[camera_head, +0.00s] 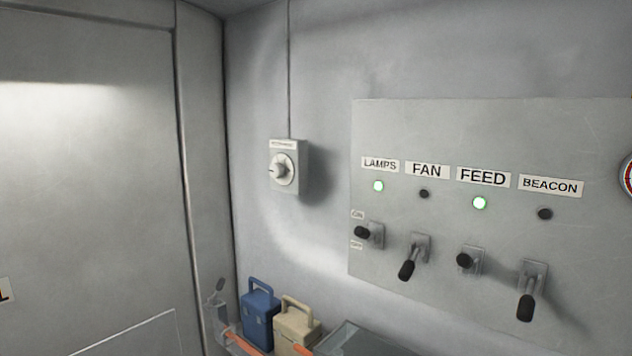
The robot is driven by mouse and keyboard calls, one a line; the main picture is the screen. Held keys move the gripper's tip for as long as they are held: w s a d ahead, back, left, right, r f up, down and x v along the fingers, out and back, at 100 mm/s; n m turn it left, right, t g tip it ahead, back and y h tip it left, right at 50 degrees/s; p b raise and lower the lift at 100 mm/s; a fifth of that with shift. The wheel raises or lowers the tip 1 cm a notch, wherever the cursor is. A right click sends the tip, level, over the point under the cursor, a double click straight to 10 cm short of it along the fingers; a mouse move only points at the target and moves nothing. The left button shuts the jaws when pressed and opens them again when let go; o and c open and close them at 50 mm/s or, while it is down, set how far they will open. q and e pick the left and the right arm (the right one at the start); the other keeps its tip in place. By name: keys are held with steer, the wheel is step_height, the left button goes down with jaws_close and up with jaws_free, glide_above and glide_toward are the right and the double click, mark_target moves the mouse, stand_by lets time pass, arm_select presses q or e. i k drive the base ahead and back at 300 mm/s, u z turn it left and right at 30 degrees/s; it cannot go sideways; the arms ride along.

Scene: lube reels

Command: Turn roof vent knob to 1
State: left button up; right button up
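The roof vent knob (282,170) is a round light dial with a raised grip on a small grey box (303,158) fixed to the wall. Its pointer appears to face left. A label (283,144) above the dial is too small to read with certainty, and so are any marks around the dial. A thin conduit runs up the wall from the box. Neither of my grippers is in view, and nothing touches the knob.
A switch panel (390,128) labelled LAMPS, FAN, FEED and BEACON, with protruding levers, is to the right. Below stand a blue canister (259,310) and a beige canister (294,328). The wall around the knob is clear.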

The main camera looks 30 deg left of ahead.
mark_target(278, 170)
steer(key=u, duration=0.15)
steer(key=k, duration=0.45)
steer(key=u, duration=1.95)
steer(key=i, duration=1.45)
steer(key=z, duration=0.75)
steer(key=i, duration=0.85)
steer(key=z, duration=0.65)
